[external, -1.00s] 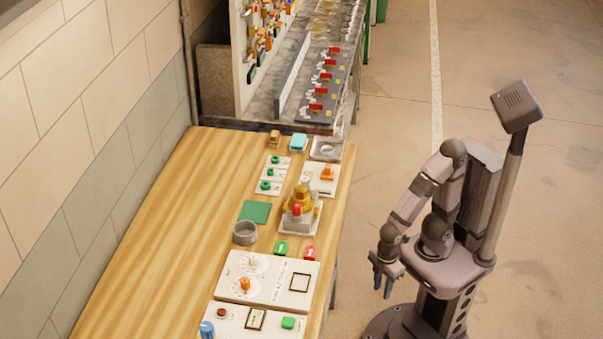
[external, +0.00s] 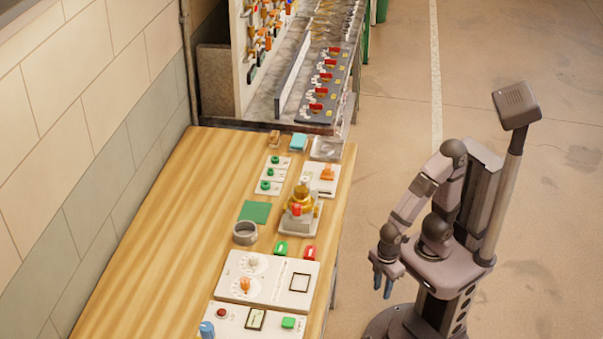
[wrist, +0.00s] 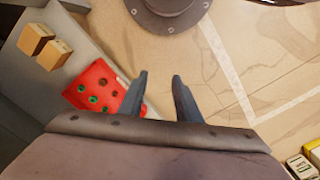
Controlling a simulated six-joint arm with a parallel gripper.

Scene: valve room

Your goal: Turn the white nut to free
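A small white piece (external: 304,181), which looks like the white nut, sits on top of the brass valve (external: 299,200) on its pale base plate near the bench's right edge. It is too small for me to see its shape or thread. My gripper (external: 383,283) hangs pointing down beside the bench, to the right of its edge and well apart from the valve. In the wrist view my gripper (wrist: 160,82) shows two fingers apart with nothing between them. I cannot make out the valve or nut in the wrist view.
A pale tray (external: 326,148) lies at the far end. The bench's left side (external: 160,230) is clear.

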